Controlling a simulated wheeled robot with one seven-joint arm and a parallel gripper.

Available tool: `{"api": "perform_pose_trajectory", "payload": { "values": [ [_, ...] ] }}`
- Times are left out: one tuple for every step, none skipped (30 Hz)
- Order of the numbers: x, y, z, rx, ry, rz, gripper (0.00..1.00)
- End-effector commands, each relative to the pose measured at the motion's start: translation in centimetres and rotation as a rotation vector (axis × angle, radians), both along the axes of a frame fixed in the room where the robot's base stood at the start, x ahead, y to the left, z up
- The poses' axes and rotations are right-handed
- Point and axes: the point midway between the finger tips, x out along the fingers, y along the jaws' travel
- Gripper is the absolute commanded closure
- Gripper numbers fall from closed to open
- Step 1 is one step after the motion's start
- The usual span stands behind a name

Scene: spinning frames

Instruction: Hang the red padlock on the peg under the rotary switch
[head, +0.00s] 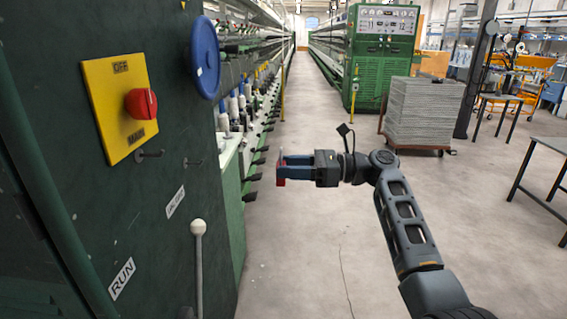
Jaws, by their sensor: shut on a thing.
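The red rotary switch (141,103) sits on a yellow plate (107,95) on the dark green machine panel at the left. Just below the plate a short dark peg (150,154) sticks out of the panel, and nothing hangs on it. My gripper (288,168) points left and is shut on the red padlock (281,182). The padlock is small, and the fingers partly hide it. It is held in the air to the right of the panel, clearly apart from the pegs.
A blue handwheel (204,57) is on the panel above the pegs. A lever with a pale knob (198,227) stands below them. Spinning machine rows with bobbins lie behind. A grey stack on a cart (423,115) stands right. The floor (310,250) below my arm is clear.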

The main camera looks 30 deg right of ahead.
Motion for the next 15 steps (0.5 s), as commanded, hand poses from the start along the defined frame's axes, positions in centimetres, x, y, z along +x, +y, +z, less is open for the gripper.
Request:
{"api": "perform_pose_trajectory", "payload": {
  "values": [
    [-0.2, -0.3, 0.2, 0.001, 0.001, -0.001, 0.88],
    [-0.3, -0.5, 0.2, 0.001, 0.002, -0.001, 0.88],
    [-0.5, -0.7, 0.2, 0.001, 0.002, -0.002, 0.88],
    [-0.6, -0.9, 0.2, 0.001, 0.002, -0.002, 0.88],
    [-0.7, -1.0, 0.1, 0.002, 0.001, -0.003, 0.88],
    [-0.8, -1.2, 0.1, 0.001, 0.002, -0.003, 0.88],
    [-0.9, -1.4, 0.1, 0.001, 0.002, -0.002, 0.88],
    [-1.1, -1.5, 0.1, 0.001, 0.002, -0.002, 0.88],
    [-1.2, -1.7, 0.1, 0.001, 0.002, -0.002, 0.88],
    [-1.3, -1.9, 0.1, 0.001, 0.0, -0.002, 0.88],
    [-1.4, -2.0, 0.1, 0.002, 0.001, -0.002, 0.88],
    [-1.6, -2.2, 0.2, 0.002, 0.001, -0.002, 0.88],
    [-1.7, -2.4, 0.1, 0.002, 0.001, -0.002, 0.88],
    [-1.8, -2.5, 0.1, 0.001, 0.002, -0.002, 0.88],
    [-1.9, -2.7, 0.1, 0.001, 0.002, -0.001, 0.88]
  ]
}}
